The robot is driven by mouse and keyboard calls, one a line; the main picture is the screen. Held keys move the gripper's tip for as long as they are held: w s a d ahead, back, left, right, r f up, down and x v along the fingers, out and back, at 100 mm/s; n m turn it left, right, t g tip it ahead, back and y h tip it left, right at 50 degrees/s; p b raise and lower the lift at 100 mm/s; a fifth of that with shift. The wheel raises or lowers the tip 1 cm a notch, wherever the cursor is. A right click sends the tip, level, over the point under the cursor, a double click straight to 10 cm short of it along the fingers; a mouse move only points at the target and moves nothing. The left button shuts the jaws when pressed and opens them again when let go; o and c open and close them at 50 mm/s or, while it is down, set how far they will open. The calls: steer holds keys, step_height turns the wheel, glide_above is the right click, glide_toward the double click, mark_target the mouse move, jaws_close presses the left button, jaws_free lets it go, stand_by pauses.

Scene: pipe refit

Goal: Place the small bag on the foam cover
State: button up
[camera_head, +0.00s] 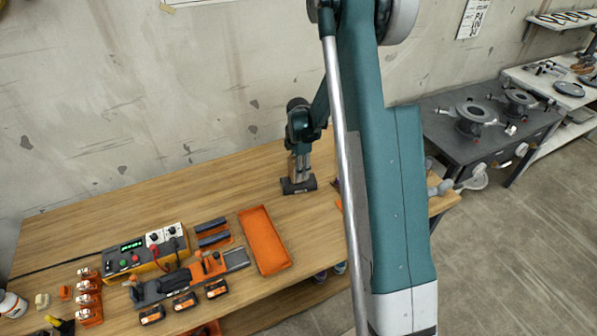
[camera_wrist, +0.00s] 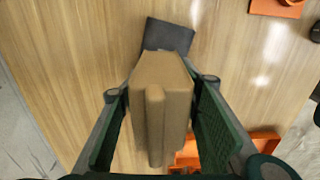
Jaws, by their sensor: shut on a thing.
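The small bag (camera_wrist: 160,100) is a tan-brown, box-like packet with a fold down its near side. My gripper (camera_wrist: 158,130) is shut on it, one green pad on each side, in the wrist view. The foam cover appears to be the flat dark grey square (camera_wrist: 168,36) on the table just beyond the bag. The bag hides part of its near edge. In the head view my gripper (camera_head: 299,168) points down over this dark piece (camera_head: 298,186). Whether the bag touches it cannot be told.
The wooden table (camera_head: 120,205) is bare at the back. An orange tray (camera_head: 265,240) lies to the front left of my gripper. A control box (camera_head: 145,255), a tool, and several orange-black blocks crowd the left. A dark workbench (camera_head: 475,125) stands at the right.

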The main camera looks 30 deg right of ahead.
steer(key=shift+f, duration=0.3)
steer(key=o, duration=1.4)
steer(key=shift+r, duration=0.15)
steer(key=shift+r, duration=6)
